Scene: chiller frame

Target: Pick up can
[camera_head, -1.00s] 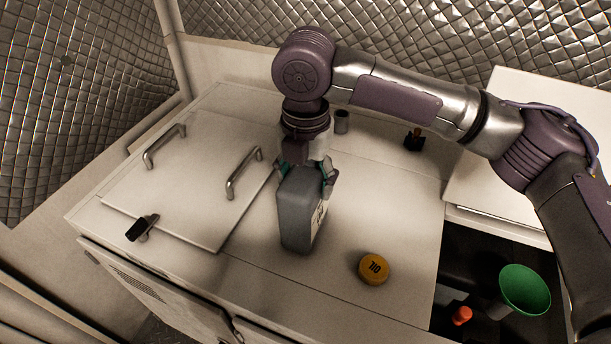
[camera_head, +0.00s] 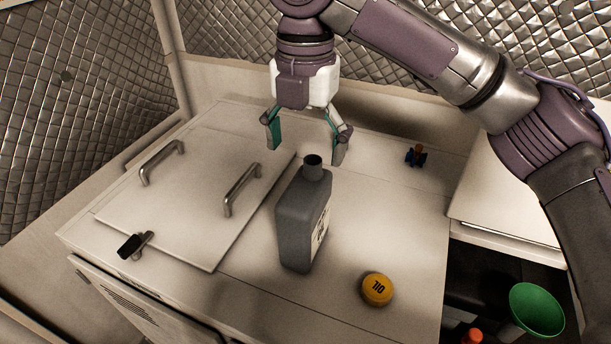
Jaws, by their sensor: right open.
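A grey can (camera_head: 297,225) with a dark open neck and a pale label on its right side stands upright on the white worktop. My right gripper (camera_head: 304,148) is open and empty. Its two fingers, with green inner pads, point down above and slightly behind the can's neck, apart from it. A yellow cap (camera_head: 377,289) marked "OIL" lies on the worktop to the right of the can. My left gripper is not in view.
A white lid with two metal handles (camera_head: 241,190) and a black latch (camera_head: 133,244) lies left of the can. A small blue and orange fitting (camera_head: 416,156) sits at the back right. A green funnel (camera_head: 537,309) stands in the dark recess at the lower right.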

